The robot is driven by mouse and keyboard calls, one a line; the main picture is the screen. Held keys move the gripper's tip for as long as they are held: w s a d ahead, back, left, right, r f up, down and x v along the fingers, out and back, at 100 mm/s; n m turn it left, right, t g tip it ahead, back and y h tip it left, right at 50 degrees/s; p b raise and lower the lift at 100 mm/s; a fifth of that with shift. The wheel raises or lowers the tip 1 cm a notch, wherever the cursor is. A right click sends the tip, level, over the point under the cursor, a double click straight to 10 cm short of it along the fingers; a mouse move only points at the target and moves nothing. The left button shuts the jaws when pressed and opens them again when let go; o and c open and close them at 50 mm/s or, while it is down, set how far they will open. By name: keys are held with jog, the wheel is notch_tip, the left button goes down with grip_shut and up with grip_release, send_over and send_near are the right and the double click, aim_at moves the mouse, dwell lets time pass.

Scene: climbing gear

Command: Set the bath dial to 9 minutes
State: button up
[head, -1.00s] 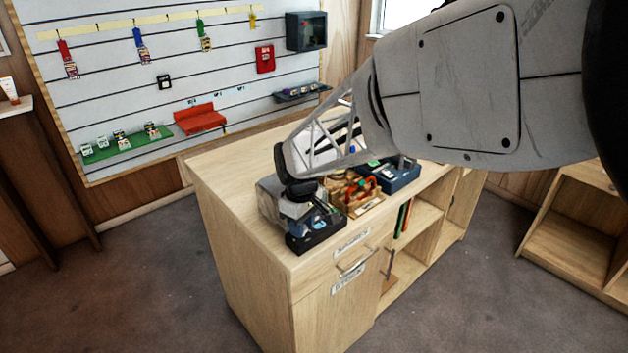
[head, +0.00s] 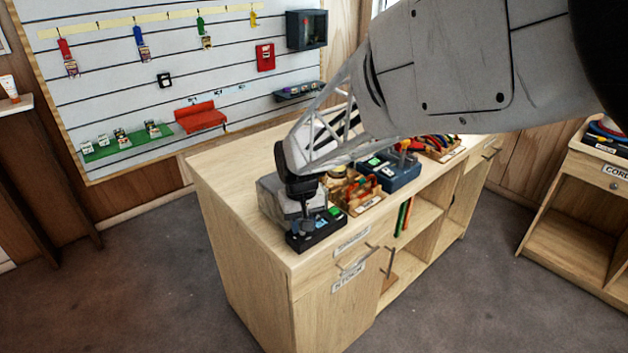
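The bath is a grey metal box (head: 271,197) at the near left corner of the wooden counter. A black control panel (head: 322,236) sits at its front, with a small green part (head: 335,211) and a bluish patch. My gripper (head: 306,212) points down at the panel, over its left part and in front of the box. A dark round shape shows just below the fingers; I cannot tell whether it is the dial or a fingertip. The dial's markings and setting cannot be read. The fingers are too small and dark to show whether they are open or shut.
A wooden tray (head: 367,207) of small gear stands right of the bath, then a blue box (head: 398,179) and a tray of colourful cords (head: 440,150). My arm crosses above them. The counter top (head: 225,165) behind and left of the bath is clear.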

dwell(0.4)
jog(key=o, duration=0.6)
jog(key=shift+r, duration=0.1)
jog(key=shift+r, duration=3.8)
